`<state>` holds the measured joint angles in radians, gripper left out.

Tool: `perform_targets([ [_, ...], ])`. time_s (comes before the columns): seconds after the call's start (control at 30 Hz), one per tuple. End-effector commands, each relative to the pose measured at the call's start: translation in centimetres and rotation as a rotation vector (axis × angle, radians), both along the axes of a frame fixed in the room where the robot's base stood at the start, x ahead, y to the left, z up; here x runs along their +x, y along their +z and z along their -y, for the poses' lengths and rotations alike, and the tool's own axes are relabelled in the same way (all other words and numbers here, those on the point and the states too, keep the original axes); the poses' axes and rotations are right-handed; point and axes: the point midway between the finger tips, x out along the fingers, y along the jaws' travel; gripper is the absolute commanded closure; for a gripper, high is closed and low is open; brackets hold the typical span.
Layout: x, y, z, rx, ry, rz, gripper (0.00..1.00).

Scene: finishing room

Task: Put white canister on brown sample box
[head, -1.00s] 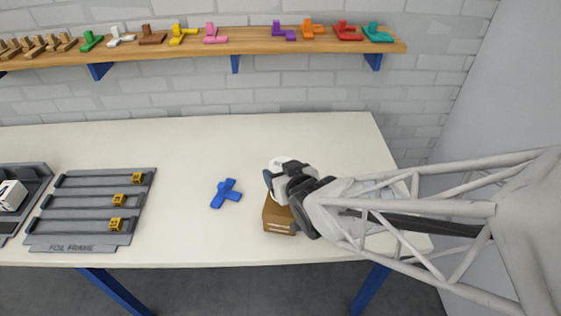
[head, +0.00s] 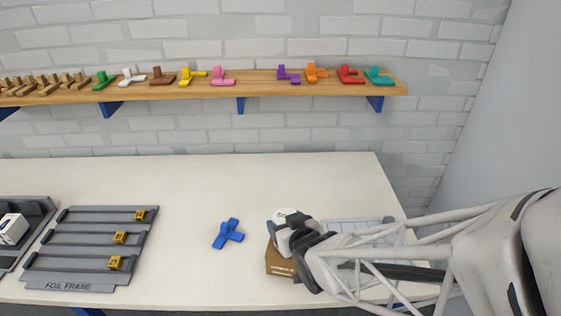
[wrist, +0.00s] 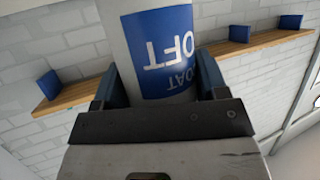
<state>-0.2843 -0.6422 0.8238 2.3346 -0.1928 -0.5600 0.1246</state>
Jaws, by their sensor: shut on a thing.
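The white canister (head: 284,214) is in my gripper (head: 286,228). In the head view its pale top shows above the jaws. In the wrist view the canister (wrist: 118,45) has a blue label with white letters and stands between the two dark blue fingers of my gripper (wrist: 158,80). The brown sample box (head: 279,263) sits on the table, partly hidden by my gripper and arm. In the head view the canister appears over or just behind the box. I cannot tell whether they touch.
A blue cross-shaped piece (head: 228,233) lies left of the box. A grey foil frame (head: 85,265) with yellow-marked pieces is farther left, beside a dark tray (head: 38,208) holding a white block (head: 13,228). A pale gridded panel (head: 350,226) lies behind my arm. The table's back is clear.

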Motion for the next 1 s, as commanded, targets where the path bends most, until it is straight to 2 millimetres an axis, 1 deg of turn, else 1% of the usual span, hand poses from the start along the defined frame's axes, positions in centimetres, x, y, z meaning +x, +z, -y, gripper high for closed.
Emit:
perform_targets([
  [0.3, 0.01, -0.35, 0.00, 0.000, 0.000, 0.000, 0.67],
  [0.33, 0.00, -0.37, 0.00, 0.000, 0.000, 0.000, 0.30],
  [0.47, -0.01, -0.35, 0.00, 0.000, 0.000, 0.000, 0.11],
  [0.5, -0.01, -0.35, 0.00, 0.000, 0.000, 0.000, 0.08],
  [0.77, -0.02, -0.33, 0.01, 0.000, 0.000, 0.000, 0.08],
  [0.9, -0.02, 0.00, 0.01, 0.000, 0.000, 0.000, 0.08],
  [1.0, -0.35, 0.12, 0.16, 0.000, 0.000, -0.001, 0.08],
])
